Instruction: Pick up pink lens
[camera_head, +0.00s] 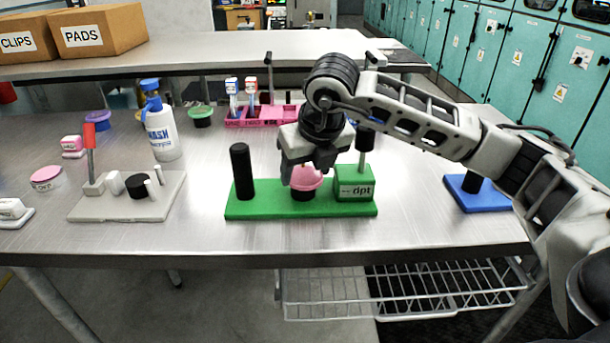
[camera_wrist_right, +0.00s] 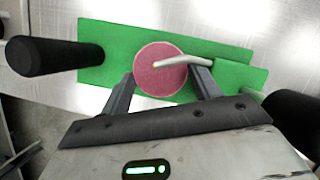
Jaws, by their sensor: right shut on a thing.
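The pink lens (camera_head: 306,179) is a round pink piece on a short black holder on the green base (camera_head: 262,211). My right gripper (camera_head: 303,170) comes down over it from above and is shut on it. In the right wrist view the pink disc of the lens (camera_wrist_right: 161,69) lies between the two fingers of the gripper (camera_wrist_right: 165,84). A bent grey rod (camera_wrist_right: 183,63) crosses over the disc there. The lens appears to touch or nearly touch its holder; I cannot tell if it is lifted. My left gripper is not in view.
A black post (camera_head: 242,172) stands left of the lens on the green base, and a green block marked dpt (camera_head: 355,185) stands right. A grey module (camera_head: 120,205), a wash bottle (camera_head: 160,128) and a pink tray (camera_head: 262,122) are around. A blue base (camera_head: 478,198) lies at right.

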